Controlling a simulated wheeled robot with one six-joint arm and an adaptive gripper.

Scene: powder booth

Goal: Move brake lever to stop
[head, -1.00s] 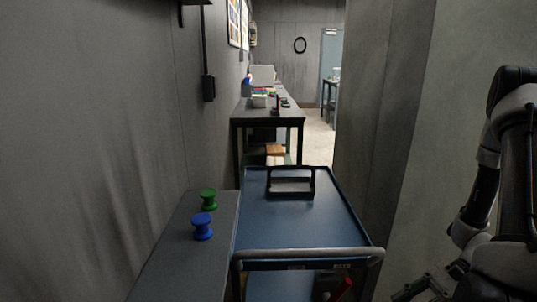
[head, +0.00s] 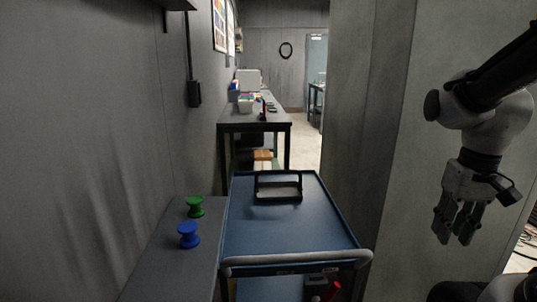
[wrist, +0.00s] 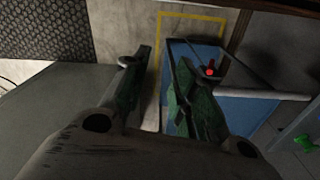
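A red lever (head: 333,291), which I take to be the brake lever, sits low at the near right end of the blue cart (head: 325,232), under its grey push handle (head: 297,258). The frame's bottom edge cuts it off. In the wrist view its red tip (wrist: 210,71) shows just beyond my right finger, which hides part of it. My gripper (head: 456,226) hangs at the right of the head view, to the right of the cart, fingers pointing down. In the wrist view the fingers (wrist: 155,95) are apart, with nothing between them.
A green spool (head: 195,206) and a blue spool (head: 189,235) stand on the grey bench (head: 165,262) left of the cart. A wall (head: 372,120) rises at right. A yellow outline (wrist: 190,15) marks the floor.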

